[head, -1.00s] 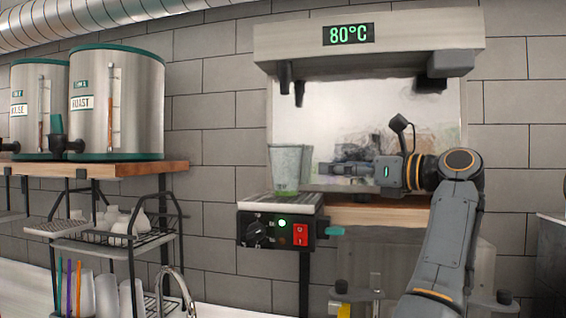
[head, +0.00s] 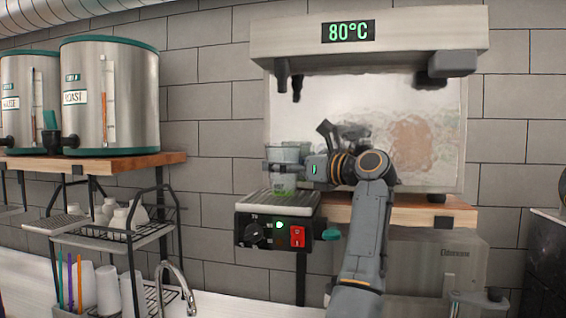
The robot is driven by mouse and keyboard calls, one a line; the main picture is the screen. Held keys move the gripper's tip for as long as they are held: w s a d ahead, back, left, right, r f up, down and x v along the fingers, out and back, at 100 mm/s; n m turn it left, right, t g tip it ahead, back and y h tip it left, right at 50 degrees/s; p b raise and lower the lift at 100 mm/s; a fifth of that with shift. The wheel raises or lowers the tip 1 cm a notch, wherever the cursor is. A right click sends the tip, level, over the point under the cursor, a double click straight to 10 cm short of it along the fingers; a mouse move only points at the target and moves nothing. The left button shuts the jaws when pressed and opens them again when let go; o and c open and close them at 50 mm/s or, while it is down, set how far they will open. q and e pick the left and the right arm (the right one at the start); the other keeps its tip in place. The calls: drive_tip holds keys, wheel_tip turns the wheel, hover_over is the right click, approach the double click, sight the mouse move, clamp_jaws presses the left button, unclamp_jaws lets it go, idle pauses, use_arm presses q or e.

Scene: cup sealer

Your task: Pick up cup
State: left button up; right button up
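A clear greenish cup (head: 285,154) stands upright on the ribbed metal plate (head: 305,200) of the sealer's front unit. My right gripper (head: 282,167) reaches in from the right, level with the cup's middle. A finger crosses the front of the cup; the other finger is hidden, so whether they are closed on it cannot be told. The cup's green base shows below the finger, at the plate. My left gripper is not in view.
The sealer's hood (head: 368,42) with an 80°C display overhangs the cup. A control box (head: 275,232) with a red switch is below. Metal dispensers (head: 108,95) stand on a wooden shelf at left, above a dish rack (head: 115,235) and a tap (head: 175,285).

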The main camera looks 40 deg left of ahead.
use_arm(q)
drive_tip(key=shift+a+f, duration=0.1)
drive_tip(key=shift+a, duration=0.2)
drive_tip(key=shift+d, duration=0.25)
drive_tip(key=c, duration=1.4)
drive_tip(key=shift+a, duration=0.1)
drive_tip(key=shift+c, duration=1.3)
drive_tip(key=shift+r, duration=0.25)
